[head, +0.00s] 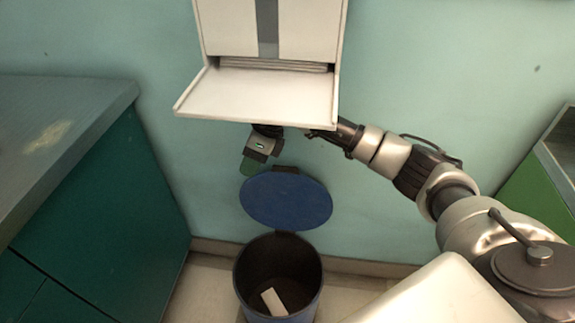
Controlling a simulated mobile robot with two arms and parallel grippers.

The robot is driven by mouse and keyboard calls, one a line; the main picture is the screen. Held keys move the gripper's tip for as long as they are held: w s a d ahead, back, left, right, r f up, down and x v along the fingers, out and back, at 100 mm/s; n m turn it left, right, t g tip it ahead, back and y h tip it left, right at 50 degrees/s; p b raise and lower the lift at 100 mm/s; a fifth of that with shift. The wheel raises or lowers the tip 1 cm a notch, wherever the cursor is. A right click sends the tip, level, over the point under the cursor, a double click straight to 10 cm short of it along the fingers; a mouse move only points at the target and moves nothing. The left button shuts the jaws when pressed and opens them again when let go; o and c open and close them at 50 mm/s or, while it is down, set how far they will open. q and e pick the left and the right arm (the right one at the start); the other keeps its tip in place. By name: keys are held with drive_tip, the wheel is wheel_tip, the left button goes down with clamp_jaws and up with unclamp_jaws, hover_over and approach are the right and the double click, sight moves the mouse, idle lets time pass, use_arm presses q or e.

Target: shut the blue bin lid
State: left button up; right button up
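The blue bin (243,295) stands on the floor against the wall, with its mouth open. Its round blue lid (286,201) is raised, standing up at the back of the rim. My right arm reaches in from the right, passing under the dispenser's flap. My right gripper (262,158) is just above and behind the lid's top edge, at its upper left. Its fingers are mostly hidden, so I cannot tell whether they are open or touching the lid. My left gripper is not in view.
A white wall dispenser with a lowered flap (255,93) hangs directly above my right gripper. A white block (273,301) lies inside the bin. A green cabinet with a grey top (60,125) stands at left, and another green unit (540,200) at right.

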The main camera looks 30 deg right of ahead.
drive_tip(key=d+r+h, duration=0.1)
drive_tip(key=d, duration=0.2)
drive_tip(key=d+r+h, duration=0.1)
drive_tip(key=d+h, duration=0.1)
drive_tip(key=d, duration=0.1)
drive_tip(key=d+r+h, duration=0.1)
drive_tip(key=d+h, duration=0.1)
drive_tip(key=d, duration=0.2)
drive_tip(key=shift+w, duration=0.35)
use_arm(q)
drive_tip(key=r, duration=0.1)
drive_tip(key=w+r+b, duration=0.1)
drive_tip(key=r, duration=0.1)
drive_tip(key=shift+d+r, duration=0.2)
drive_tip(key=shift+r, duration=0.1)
use_arm(e)
wheel_tip(320, 180, down, 10)
drive_tip(key=shift+a+r, duration=0.1)
clamp_jaws()
